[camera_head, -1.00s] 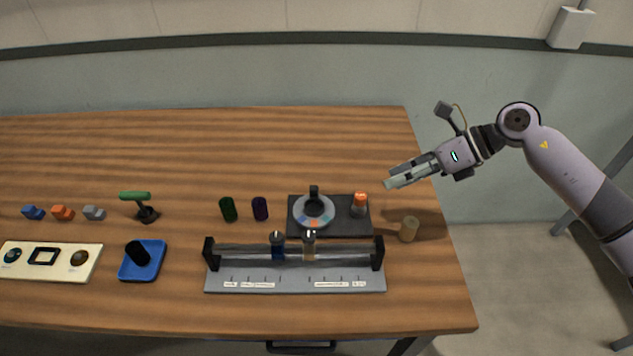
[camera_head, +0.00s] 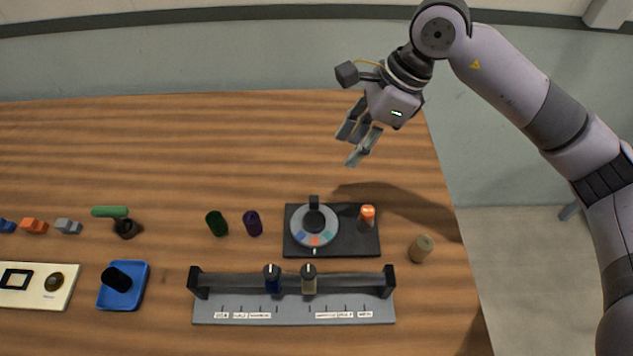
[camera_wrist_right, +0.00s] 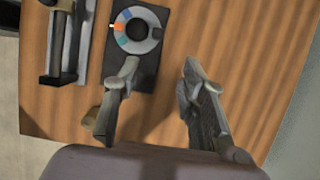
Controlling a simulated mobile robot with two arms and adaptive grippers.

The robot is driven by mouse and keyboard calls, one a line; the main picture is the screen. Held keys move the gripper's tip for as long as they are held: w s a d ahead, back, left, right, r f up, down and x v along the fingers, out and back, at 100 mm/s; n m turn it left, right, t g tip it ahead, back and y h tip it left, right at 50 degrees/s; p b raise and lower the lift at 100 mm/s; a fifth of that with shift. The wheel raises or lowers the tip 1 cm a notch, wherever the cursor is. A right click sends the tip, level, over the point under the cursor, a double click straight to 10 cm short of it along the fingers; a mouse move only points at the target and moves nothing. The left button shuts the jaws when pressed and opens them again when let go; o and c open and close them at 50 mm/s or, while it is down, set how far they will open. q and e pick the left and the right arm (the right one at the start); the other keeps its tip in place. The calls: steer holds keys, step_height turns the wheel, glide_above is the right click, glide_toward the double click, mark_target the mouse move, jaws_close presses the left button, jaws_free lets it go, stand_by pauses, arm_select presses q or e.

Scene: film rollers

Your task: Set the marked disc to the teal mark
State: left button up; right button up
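The marked disc (camera_head: 298,229) is a pale grey ring with coloured segments, mounted on a dark base plate (camera_head: 345,244). Blue, orange and teal segments face the front of the disc, and a small white pointer (camera_head: 314,251) is in front of them. A black knob (camera_head: 314,216) stands at its centre. The disc also shows at the top of the right wrist view (camera_wrist_right: 152,42). My right gripper (camera_head: 356,147) is open and empty, above the table behind the base plate. In the wrist view, its fingers (camera_wrist_right: 158,82) are spread apart. My left gripper is not in view.
An orange-topped post (camera_head: 367,214) stands on the plate's right side. A tan cylinder (camera_head: 421,249) is to the right. A grey rail rack (camera_head: 300,311) with two sliders lies in front. Green (camera_head: 217,224) and purple (camera_head: 252,223) cylinders stand left. The table behind is clear.

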steer(key=p, duration=0.1)
glide_toward(315, 199)
steer(key=p+x, duration=0.1)
steer(key=x, duration=0.7)
steer(key=shift+w, duration=0.1)
steer(key=shift+a+f+p, duration=0.15)
steer(key=shift+f+p, duration=0.15)
steer(key=shift+f, duration=0.2)
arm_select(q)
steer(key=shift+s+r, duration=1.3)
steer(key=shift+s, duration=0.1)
arm_select(e)
steer(key=shift+r, duration=0.1)
jaws_close()
